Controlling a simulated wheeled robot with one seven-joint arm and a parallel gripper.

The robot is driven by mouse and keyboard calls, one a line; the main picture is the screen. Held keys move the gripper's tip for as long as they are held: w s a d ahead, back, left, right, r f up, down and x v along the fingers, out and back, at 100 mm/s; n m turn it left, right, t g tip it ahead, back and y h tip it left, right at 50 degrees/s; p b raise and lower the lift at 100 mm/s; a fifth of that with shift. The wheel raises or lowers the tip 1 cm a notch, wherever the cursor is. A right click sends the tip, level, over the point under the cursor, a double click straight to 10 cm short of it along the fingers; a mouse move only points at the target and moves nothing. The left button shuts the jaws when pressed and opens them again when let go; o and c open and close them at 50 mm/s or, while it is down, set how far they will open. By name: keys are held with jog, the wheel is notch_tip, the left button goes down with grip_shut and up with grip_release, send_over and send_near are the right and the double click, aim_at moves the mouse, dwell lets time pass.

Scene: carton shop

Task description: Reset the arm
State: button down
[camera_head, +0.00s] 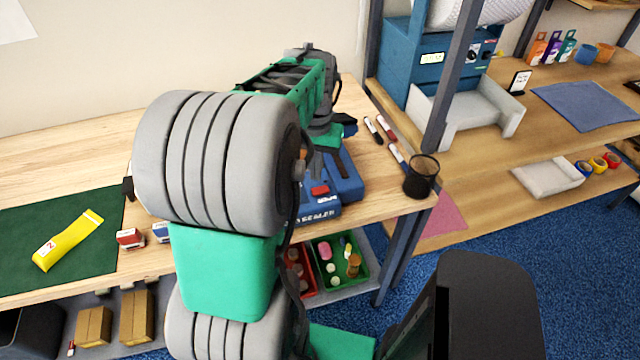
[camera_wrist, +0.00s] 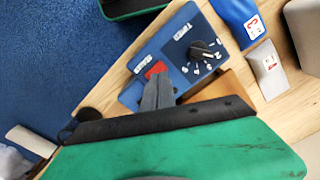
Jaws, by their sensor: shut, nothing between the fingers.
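My gripper (camera_wrist: 158,85) shows in the wrist view with its grey fingers together and nothing between them. Its tips are at or just over a red switch (camera_wrist: 154,69) on a blue machine panel (camera_wrist: 136,88); I cannot tell whether they touch. A black dial (camera_wrist: 203,50) with white marks sits on the same panel. In the head view my grey and green arm reaches over the wooden table, and my fingers cannot be made out there. The blue machine (camera_head: 345,178) stands partly hidden behind my arm, with a red part (camera_head: 320,190) showing.
A dark mesh cup (camera_head: 421,176) stands at the table's right corner, near several markers (camera_head: 386,127). A yellow pouch (camera_head: 68,240) lies on a green mat (camera_head: 25,225) at left. A shelf post (camera_head: 445,90) rises right of my arm. Bins (camera_head: 340,262) sit below.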

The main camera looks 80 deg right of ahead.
notch_tip(320, 180, up, 2)
jog(key=shift+r+p, duration=0.1)
jog(key=shift+p, duration=0.45)
jog(key=w+a+r+n+t+h, duration=0.1)
jog(key=w+a+n, duration=0.3)
jog(key=w+a, duration=0.55)
jog(key=w+a+r+n, duration=0.2)
jog(key=w+a+n, duration=0.4)
jog(key=w, duration=0.7)
jog(key=w+a+n+t, duration=0.1)
jog(key=a+n, duration=0.3)
jog(key=a, duration=0.9)
jog(key=w+a+n+t+y, duration=0.1)
jog(key=a+n, duration=0.3)
jog(key=a, duration=0.9)
jog(key=shift+w+f+t, duration=0.3)
jog(key=shift+w+t, duration=0.2)
jog(key=shift+w, duration=0.25)
jog(key=shift+d, duration=0.1)
